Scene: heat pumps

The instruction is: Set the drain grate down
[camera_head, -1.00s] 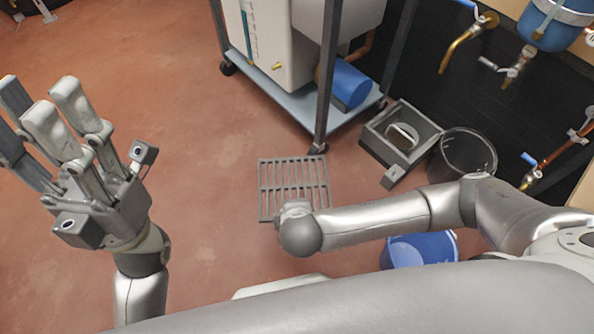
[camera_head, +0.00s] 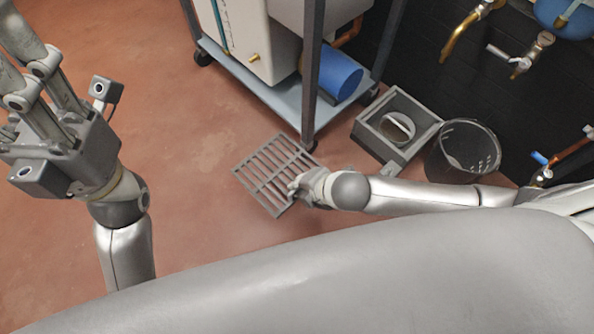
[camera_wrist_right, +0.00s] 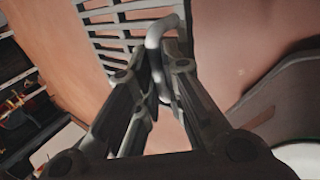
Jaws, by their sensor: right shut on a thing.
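The drain grate (camera_head: 274,172) is a grey slatted square over the red floor, left of the floor box. In the wrist view the grate (camera_wrist_right: 110,14) shows at the top, with a curved light-grey handle (camera_wrist_right: 166,28). My right gripper (camera_head: 302,187) is shut on this handle at the grate's right side; its fingers (camera_wrist_right: 160,62) close around it. I cannot tell the grate's height above the floor. My left gripper (camera_head: 18,45) is at the upper left, empty, its fingers apart and their tips partly cut off by the picture edge.
A grey box with a round opening (camera_head: 366,137) stands on the floor, right of the grate. A dark bucket (camera_head: 462,152) is beside it. A wheeled rack (camera_head: 313,70) with a blue cylinder (camera_head: 340,76) stands just behind the grate. Floor to the left is clear.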

